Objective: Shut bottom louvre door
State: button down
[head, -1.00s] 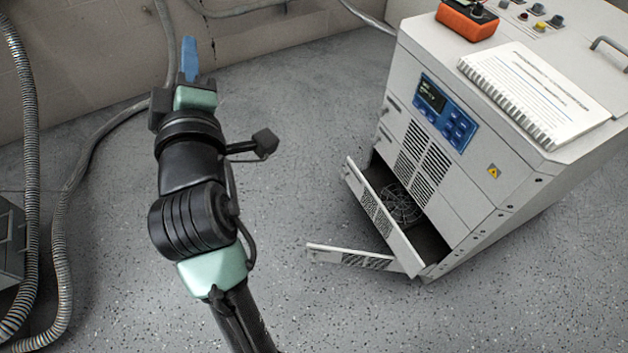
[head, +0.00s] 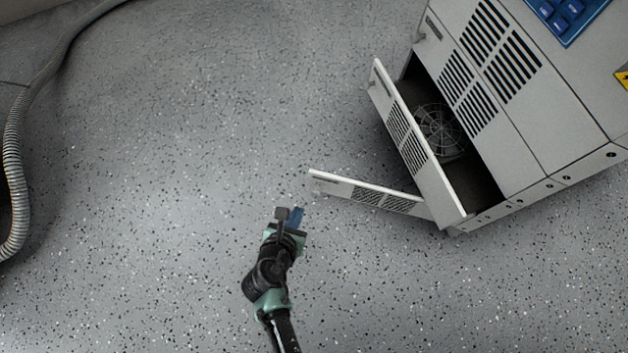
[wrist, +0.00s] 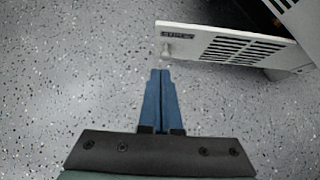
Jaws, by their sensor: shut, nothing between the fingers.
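The bottom louvre door (head: 370,193) is a pale grey panel with dark slots. My gripper (head: 299,211) has blue fingers and is shut and empty. It is low over the floor, just below and left of the door's free end. In the wrist view the fingertips (wrist: 160,71) are close to the knob, with a small gap showing.
A second louvre door (head: 418,145) above it is also open, at a smaller angle. Behind it a round fan grille (head: 440,130) shows inside the cabinet (head: 540,110). A ribbed hose (head: 14,170) lies at the far left. The speckled floor (head: 180,150) between is clear.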

jog(key=b, duration=0.7)
send_near(313, 177)
notch_tip(313, 177, down, 4)
jog(key=w, duration=0.1)
jog(key=w+d+b, duration=0.1)
jog(key=shift+w+f, duration=0.2)
jog(key=shift+w, duration=0.2)
jog(key=shift+w+d+r+b, duration=0.2)
jog(key=shift+w+b, duration=0.2)
jog(key=shift+w, duration=0.15)
